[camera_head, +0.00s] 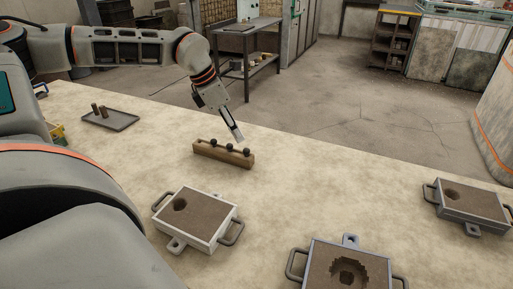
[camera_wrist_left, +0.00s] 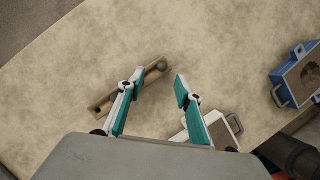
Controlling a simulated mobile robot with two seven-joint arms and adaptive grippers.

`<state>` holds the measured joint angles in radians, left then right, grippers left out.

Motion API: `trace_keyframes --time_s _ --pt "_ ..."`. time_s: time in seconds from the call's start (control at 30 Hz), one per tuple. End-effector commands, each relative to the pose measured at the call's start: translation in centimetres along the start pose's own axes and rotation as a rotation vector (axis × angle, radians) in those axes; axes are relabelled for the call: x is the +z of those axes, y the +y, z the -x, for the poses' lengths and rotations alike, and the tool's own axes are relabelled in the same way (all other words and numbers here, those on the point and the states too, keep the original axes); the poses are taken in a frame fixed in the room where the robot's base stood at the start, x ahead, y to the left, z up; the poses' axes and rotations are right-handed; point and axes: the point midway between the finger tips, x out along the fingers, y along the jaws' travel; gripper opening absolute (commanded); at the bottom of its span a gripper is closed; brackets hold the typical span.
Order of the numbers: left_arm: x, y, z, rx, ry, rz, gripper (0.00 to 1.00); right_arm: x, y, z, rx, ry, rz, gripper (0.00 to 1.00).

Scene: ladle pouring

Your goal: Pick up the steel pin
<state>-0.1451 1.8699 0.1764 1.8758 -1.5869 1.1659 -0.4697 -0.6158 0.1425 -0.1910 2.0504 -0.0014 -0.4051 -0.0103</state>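A wooden block (camera_head: 222,155) lies on the table with three dark round-topped pins standing in a row in it; the middle one (camera_head: 230,147) is between the other two. I cannot tell from their look which is the steel pin. My left gripper (camera_head: 238,134) is just above and behind the block's right end, pointing down. In the left wrist view the left gripper (camera_wrist_left: 158,84) is open with nothing between its fingers. One dark ball top (camera_wrist_left: 162,66) shows there beyond the fingertips, and the left finger partly covers the block (camera_wrist_left: 101,107). My right gripper is not in view.
A sand mould (camera_head: 196,220) in a pale frame stands in front of the block. Another mould (camera_head: 345,272) is at the front edge and one (camera_head: 472,205) at the right. A dark tray (camera_head: 116,122) with brown cylinders lies at left.

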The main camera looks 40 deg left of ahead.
Motion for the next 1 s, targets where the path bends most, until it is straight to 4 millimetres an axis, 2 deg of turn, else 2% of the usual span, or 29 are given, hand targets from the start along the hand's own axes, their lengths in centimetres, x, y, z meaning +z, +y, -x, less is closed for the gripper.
trace_keyframes --time_s 0.13,0.27,0.53,0.67,0.9,1.0 --pt "-0.2 -0.1 -2.0 -0.003 0.007 0.001 0.35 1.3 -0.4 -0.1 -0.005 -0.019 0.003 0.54" --pt "-0.1 -0.1 -3.1 -0.003 0.005 0.000 0.35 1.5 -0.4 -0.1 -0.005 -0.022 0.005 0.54" --pt "-0.1 -0.5 -6.8 -0.004 0.008 0.001 0.35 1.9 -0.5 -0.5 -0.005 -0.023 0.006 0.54" --pt "0.1 -0.4 -7.5 -0.003 0.004 0.002 0.35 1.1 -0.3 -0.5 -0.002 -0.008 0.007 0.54" --pt "0.2 -0.4 -7.3 -0.001 0.000 0.001 0.35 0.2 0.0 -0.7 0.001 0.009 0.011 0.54" --pt "0.2 -0.4 -7.4 -0.001 0.001 0.001 0.09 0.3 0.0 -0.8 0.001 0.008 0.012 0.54"
